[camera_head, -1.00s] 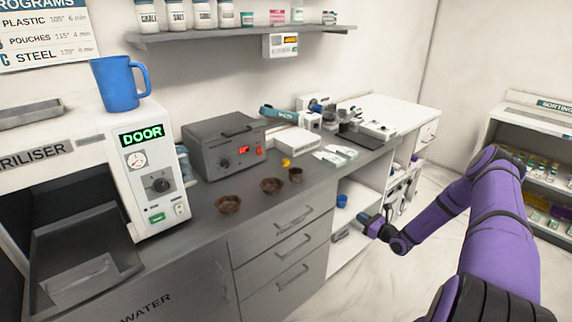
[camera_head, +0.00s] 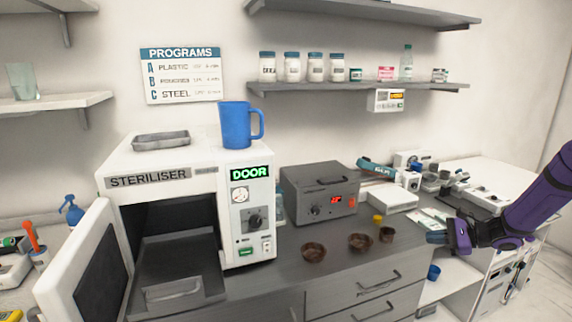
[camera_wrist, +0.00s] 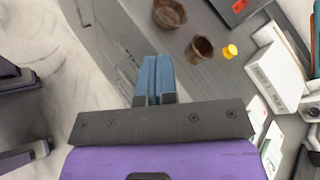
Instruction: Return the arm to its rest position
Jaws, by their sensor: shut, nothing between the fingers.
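My gripper (camera_head: 436,237) is at the right of the head view, at the end of my purple arm. It is above the front edge of the grey counter (camera_head: 335,275), right of the small brown cups. In the wrist view my gripper (camera_wrist: 156,64) shows its two blue fingers together with nothing between them. A brown bowl (camera_wrist: 169,13), a small brown cup (camera_wrist: 201,48) and a yellow piece (camera_wrist: 230,51) lie beyond the fingertips on the counter.
The steriliser (camera_head: 133,172) stands open at the left, its door (camera_head: 88,272) swung out, with a blue mug (camera_head: 236,126) on top. A grey box unit (camera_head: 319,195) and several instruments stand along the counter. Pale floor shows at the right.

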